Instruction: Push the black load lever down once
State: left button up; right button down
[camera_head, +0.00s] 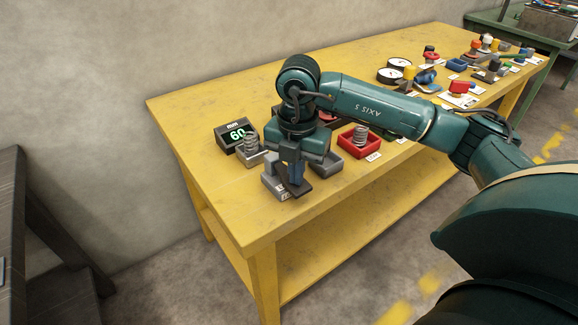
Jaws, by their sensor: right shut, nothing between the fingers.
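My right arm reaches in from the right, and its gripper (295,181) points down over the front part of a small grey device on the yellow table. The gripper is shut and empty. A dark flat piece (302,190), which looks like the black load lever, shows right at the fingertips. I cannot tell whether the fingers touch it or hover just above it. The gripper and wrist hide much of the device. A grey base (273,187) shows beside the fingers. My left gripper is not in view.
A black display (235,136) reading 60 mm stands behind, with a coil spring (250,143) next to it. A red tray (360,142) holding a spring is to the right. Several other devices stand farther along the yellow table (245,215). The table's front left is clear.

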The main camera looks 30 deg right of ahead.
jog(key=shift+r+p, duration=0.3)
jog(key=shift+r, duration=0.1)
pick_arm(q)
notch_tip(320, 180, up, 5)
jog(key=p, duration=0.5)
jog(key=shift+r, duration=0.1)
pick_arm(e)
notch_tip(320, 180, up, 7)
jog(key=shift+r, duration=0.1)
